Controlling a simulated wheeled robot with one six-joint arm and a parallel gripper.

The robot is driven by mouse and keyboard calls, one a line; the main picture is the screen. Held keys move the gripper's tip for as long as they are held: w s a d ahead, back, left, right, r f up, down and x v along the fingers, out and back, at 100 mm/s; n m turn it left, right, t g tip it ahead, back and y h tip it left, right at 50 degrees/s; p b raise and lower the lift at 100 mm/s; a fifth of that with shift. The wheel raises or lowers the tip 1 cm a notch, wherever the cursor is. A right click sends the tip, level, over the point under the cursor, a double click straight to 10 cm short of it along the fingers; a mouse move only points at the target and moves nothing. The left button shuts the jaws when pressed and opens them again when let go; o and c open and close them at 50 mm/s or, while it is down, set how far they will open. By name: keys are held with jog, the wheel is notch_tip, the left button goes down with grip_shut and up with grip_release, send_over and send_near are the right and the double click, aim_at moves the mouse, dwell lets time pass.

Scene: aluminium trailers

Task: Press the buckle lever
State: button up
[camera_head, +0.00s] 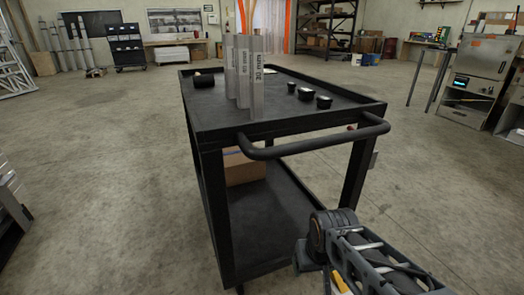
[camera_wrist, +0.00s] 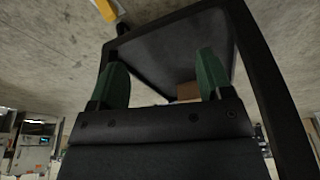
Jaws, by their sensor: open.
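I see no part that I can make out as a buckle lever in either view. My gripper shows in the wrist view (camera_wrist: 163,55) as two green fingers spread apart with nothing between them. Beyond the fingers is the lower shelf of a black cart (camera_wrist: 170,50). In the head view my arm reaches in from the lower right, and its wrist end is in front of the cart's near right side. The fingers are not clearly visible there. A small yellow object (camera_wrist: 105,10) shows at the top left of the wrist view; I cannot tell what it is.
The black cart (camera_head: 290,122) fills the middle, with a protruding handle (camera_head: 320,142). Upright metal profiles (camera_head: 243,75) and several small black parts (camera_head: 323,102) stand on top. A cardboard box (camera_head: 244,170) sits on its lower shelf.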

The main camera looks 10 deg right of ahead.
grip_shut()
dwell(0.5)
dwell(0.8)
